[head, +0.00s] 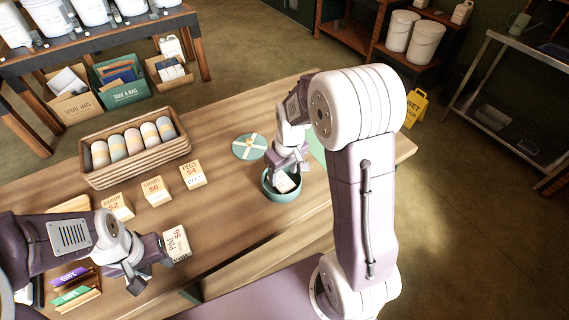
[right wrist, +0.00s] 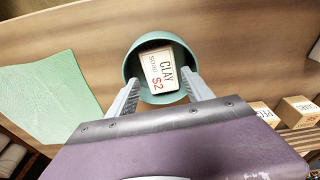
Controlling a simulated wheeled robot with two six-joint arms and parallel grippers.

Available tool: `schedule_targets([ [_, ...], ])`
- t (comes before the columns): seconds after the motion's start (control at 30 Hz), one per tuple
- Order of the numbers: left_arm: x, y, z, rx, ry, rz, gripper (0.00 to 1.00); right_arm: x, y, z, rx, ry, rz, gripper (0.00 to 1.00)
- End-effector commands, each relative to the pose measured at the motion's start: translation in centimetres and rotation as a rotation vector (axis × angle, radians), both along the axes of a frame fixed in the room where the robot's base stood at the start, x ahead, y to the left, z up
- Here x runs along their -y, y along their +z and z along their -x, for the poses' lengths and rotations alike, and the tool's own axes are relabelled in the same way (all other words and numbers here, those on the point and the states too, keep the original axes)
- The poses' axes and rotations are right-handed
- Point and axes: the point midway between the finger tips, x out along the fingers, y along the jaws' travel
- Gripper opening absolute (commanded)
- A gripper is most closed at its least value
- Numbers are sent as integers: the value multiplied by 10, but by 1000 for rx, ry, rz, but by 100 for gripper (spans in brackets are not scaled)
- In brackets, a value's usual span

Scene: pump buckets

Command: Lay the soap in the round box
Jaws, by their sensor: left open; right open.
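The soap (right wrist: 158,70), a pale bar with a label reading CLAY and $2, is inside the teal round box (right wrist: 185,52) in the right wrist view. Its label faces up; I cannot tell whether it lies fully flat. In the head view the round box (head: 283,196) stands on the table and the soap (head: 284,184) shows partly under my right gripper (head: 287,172). The right gripper is open, its fingers apart on either side of the soap. A round teal lid with a cream ribbon (head: 249,146) lies behind the box. My left gripper (head: 142,283) is open and empty.
A pale labelled block (head: 176,244) sits near my left gripper. Several labelled blocks (head: 155,191) stand in front of a wooden crate (head: 97,178) of wrapped rolls. A green mat (right wrist: 48,97) lies near the box. Bare table (head: 235,215) separates the two grippers.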

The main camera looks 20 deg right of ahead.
Motion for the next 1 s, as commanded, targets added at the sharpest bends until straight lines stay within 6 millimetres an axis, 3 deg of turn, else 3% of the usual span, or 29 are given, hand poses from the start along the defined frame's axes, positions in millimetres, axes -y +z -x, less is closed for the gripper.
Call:
schedule_targets([
  [0.03,0,3,0,0,0,0,42,1,16,1,7,-1,0,59],
  [0.2,0,6,0,0,0,0,42,2,55,7,4,-2,1,59],
  [0.47,0,7,0,0,0,0,42,3,77,12,-1,-1,0,59],
  [0.57,0,7,0,0,0,0,42,1,74,17,-5,-12,-1,59],
  [0.83,0,7,0,0,0,0,42,-26,15,114,-47,-221,-13,59],
  [1.0,0,7,0,0,0,0,42,-28,7,129,-50,-259,-15,59],
])
